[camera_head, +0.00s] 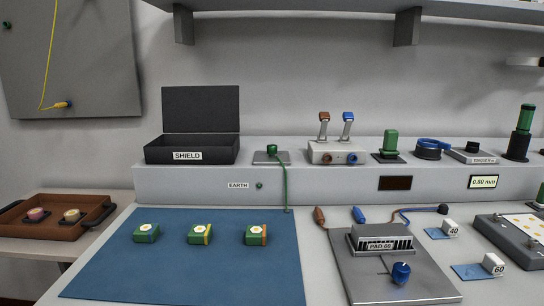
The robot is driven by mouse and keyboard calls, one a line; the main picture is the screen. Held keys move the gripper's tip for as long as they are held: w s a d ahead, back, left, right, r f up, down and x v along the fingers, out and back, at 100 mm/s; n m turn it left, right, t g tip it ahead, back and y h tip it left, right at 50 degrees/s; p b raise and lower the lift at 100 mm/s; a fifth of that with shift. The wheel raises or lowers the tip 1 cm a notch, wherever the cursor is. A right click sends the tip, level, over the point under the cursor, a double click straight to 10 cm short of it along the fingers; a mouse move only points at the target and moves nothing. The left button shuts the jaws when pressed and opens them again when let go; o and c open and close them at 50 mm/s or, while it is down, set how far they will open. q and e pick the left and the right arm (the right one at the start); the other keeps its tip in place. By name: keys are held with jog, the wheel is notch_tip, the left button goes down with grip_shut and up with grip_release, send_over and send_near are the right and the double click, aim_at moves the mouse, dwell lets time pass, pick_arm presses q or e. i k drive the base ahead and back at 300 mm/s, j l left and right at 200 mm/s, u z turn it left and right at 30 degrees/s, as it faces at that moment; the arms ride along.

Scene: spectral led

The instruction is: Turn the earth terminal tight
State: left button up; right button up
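The EARTH label (238,185) is on the front face of the raised grey shelf. A small round green terminal (259,185) sits just right of it. Whether it is tight cannot be told at this size. Above it, on the shelf top, a green plug or knob (272,148) stands on a small metal plate (262,158). A green lead (285,185) runs from there down over the shelf front and ends near the blue mat's back right corner. Neither of my grippers is in view.
A blue mat (190,275) holds three green blocks. An open black SHIELD box (187,151) stands on the shelf, left of the terminal. A two-lever socket box (336,153) stands right. A brown tray (55,232) is left.

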aim_at(271, 148)
jog(key=k+l, duration=0.25)
jog(key=k, duration=0.2)
jog(key=k+l, duration=0.25)
jog(key=k, duration=0.15)
